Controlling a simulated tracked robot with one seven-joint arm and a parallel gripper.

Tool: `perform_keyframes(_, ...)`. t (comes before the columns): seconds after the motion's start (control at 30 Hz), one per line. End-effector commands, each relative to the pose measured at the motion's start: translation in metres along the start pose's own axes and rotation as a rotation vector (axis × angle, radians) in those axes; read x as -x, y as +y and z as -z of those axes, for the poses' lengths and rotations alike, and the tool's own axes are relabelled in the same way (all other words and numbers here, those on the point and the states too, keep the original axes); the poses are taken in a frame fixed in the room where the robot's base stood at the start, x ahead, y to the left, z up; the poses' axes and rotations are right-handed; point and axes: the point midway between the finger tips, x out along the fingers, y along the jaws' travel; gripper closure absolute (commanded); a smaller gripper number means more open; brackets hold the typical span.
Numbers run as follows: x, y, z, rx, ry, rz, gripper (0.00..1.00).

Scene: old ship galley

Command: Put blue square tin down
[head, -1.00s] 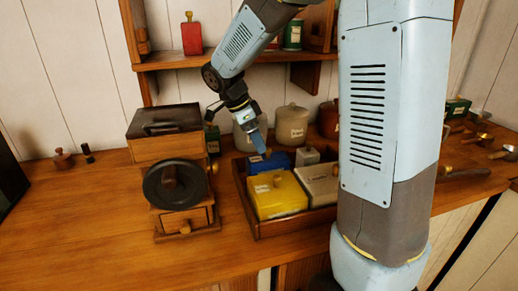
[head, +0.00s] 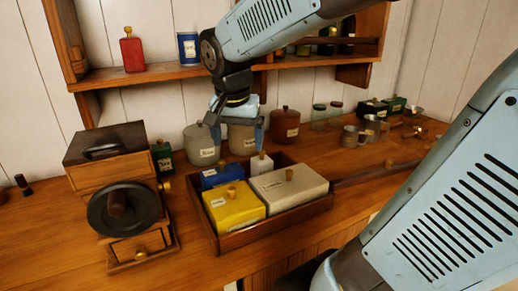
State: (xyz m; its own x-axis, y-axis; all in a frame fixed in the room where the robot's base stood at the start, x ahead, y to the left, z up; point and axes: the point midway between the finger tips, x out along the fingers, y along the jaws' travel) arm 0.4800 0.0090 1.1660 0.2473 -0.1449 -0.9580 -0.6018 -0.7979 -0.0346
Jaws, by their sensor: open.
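The blue square tin (head: 221,176) sits in the back left of a wooden tray (head: 268,232) on the counter, behind a yellow tin (head: 233,205). Its label and part of its top show. My gripper (head: 238,128) is open and points down above the back of the tray, with its fingers apart and nothing between them. It is clear of the blue tin, higher up and slightly to the right, in front of the grey canisters.
A cream tin (head: 289,190) and a small white tin (head: 261,163) share the tray. A coffee grinder (head: 117,200) stands to the left. Grey canisters (head: 202,146) and a brown pot (head: 285,126) stand behind. Several cups are at right. The front left counter is bare.

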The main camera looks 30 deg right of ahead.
Motion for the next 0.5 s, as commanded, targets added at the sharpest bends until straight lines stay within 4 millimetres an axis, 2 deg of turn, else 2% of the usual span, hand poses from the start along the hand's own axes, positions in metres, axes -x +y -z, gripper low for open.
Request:
perform_keyframes(0.2, 0.018, 0.033, -0.027, 0.271, 0.062, 0.113, 0.06)
perform_keyframes(0.5, 0.028, 0.059, -0.054, 0.559, 0.165, 0.205, 0.06)
